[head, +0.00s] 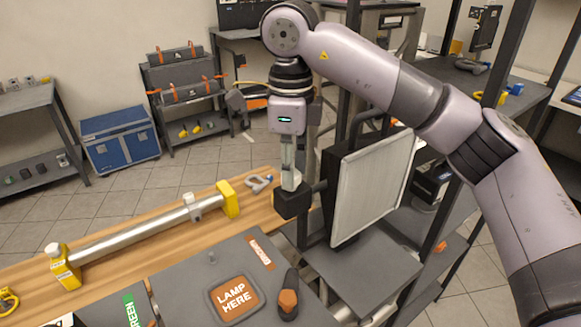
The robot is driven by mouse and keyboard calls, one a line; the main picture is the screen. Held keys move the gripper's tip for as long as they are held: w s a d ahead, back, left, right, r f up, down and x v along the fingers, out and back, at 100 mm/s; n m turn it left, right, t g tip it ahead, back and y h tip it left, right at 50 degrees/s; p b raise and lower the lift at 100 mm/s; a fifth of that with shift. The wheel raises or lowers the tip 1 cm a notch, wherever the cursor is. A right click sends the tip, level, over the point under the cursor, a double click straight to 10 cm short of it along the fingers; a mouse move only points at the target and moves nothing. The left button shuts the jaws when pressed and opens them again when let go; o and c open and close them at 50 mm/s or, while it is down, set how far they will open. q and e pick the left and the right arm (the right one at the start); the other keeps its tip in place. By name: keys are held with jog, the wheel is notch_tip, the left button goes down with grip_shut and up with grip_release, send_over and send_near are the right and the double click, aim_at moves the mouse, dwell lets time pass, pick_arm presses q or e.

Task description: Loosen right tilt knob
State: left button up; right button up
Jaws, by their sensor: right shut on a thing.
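A flat lamp panel (375,185) with a white face and dark housing stands upright, slightly tilted, right of centre in the head view. A dark, blocky tilt knob (291,205) sticks out on its left side. My right gripper (290,182) points straight down from above onto this knob. Its fingers are shut on the knob, and they hide part of its top. My left gripper is not in view.
A grey board with an orange "LAMP HERE" pad (234,297) lies in front on the wooden bench (150,222). A metal tube with yellow ends (140,230) lies across the bench. A grey clamp (260,183) lies behind the knob. Dark uprights (352,70) stand close behind the lamp.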

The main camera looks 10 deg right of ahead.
dwell(0.4)
jog(key=o, duration=1.2)
notch_tip(320, 180, up, 12)
